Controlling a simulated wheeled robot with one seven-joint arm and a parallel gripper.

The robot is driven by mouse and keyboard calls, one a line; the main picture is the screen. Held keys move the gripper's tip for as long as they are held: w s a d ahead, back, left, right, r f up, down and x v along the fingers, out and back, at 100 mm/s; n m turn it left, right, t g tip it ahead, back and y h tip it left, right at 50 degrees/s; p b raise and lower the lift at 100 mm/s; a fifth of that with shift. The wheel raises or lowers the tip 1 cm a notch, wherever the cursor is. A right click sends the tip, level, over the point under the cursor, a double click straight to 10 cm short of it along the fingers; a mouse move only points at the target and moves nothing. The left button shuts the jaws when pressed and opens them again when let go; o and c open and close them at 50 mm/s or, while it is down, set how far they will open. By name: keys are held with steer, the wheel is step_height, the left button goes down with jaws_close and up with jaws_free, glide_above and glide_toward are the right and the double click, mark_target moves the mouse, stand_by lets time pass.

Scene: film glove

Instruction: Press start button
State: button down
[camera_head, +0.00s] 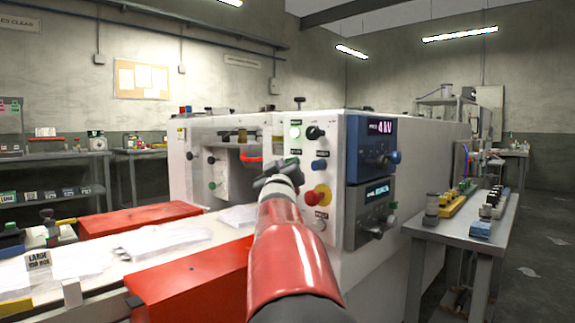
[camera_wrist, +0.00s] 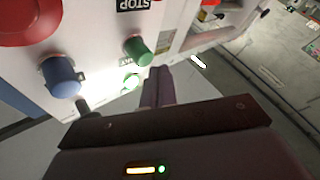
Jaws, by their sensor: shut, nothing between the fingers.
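The control panel (camera_head: 335,150) is on the white machine's front corner. It carries a lit green button (camera_head: 295,132), a black knob (camera_head: 314,133), a blue button (camera_head: 319,165) and a red mushroom button (camera_head: 318,195) on yellow. My gripper (camera_head: 277,178) is shut and empty in front of the panel's left side, hiding part of it. In the wrist view, the shut fingers (camera_wrist: 157,82) are close beside a green button (camera_wrist: 137,50) and a second green one (camera_wrist: 131,82). A partly readable label sits between these. I cannot tell whether the fingers touch either button.
A blue knob (camera_wrist: 62,77) and a red button (camera_wrist: 28,18) are near the gripper. Two display units (camera_head: 370,148) are on the right face. A red-sided conveyor (camera_head: 190,285) with papers is at left; a grey table (camera_head: 465,230) with parts is at right.

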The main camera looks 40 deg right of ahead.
steer(key=shift+a, duration=0.2)
steer(key=shift+s+a+p, duration=0.2)
steer(key=shift+a+p, duration=0.7)
steer(key=shift+a, duration=1.5)
